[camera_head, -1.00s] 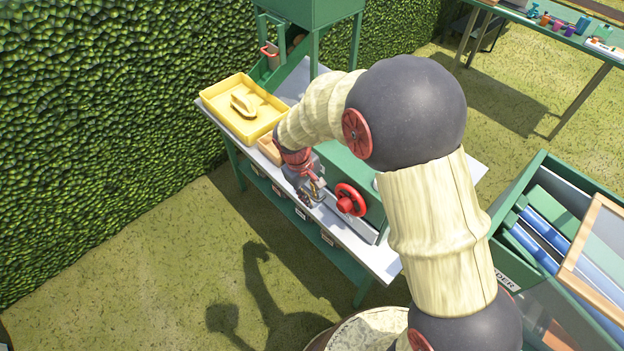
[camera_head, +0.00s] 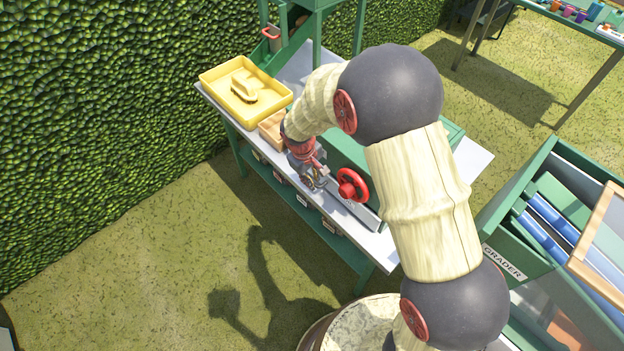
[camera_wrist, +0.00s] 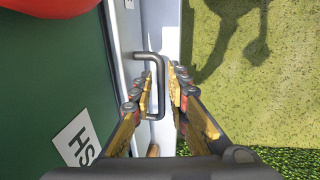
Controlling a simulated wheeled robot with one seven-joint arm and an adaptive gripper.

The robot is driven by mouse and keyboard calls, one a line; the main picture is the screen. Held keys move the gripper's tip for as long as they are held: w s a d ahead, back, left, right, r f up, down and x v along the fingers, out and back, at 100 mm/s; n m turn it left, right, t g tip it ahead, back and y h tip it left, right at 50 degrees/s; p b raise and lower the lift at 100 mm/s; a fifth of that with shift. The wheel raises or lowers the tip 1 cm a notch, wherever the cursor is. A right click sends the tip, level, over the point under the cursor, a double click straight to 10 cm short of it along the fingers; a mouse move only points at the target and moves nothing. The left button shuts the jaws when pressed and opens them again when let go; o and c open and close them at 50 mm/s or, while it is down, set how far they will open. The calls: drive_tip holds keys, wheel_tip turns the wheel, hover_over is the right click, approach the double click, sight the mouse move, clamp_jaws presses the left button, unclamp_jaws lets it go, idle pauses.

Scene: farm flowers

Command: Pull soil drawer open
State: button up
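A grey metal bar handle (camera_wrist: 160,80) sticks out from a grey front panel in the wrist view. I cannot tell from its surface whether it is the soil drawer's. My gripper (camera_wrist: 161,82) is open, with one finger on each side of the handle's bar; a gap shows between the fingers. Whether a finger touches the bar is unclear. In the head view my gripper (camera_head: 315,181) is at the front of the green machine (camera_head: 342,152), left of its red handwheel (camera_head: 352,185). The handle is too small to make out there.
The machine stands on a grey-topped table (camera_head: 375,245) with labelled bins on a shelf below. A yellow tray (camera_head: 215,78) and a wooden box (camera_head: 270,128) are to the left. A green grader (camera_head: 500,262) is at right. Grass in front of the table is clear.

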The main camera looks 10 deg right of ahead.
drive_tip(key=c, duration=0.4)
clamp_jaws()
idle(0.4)
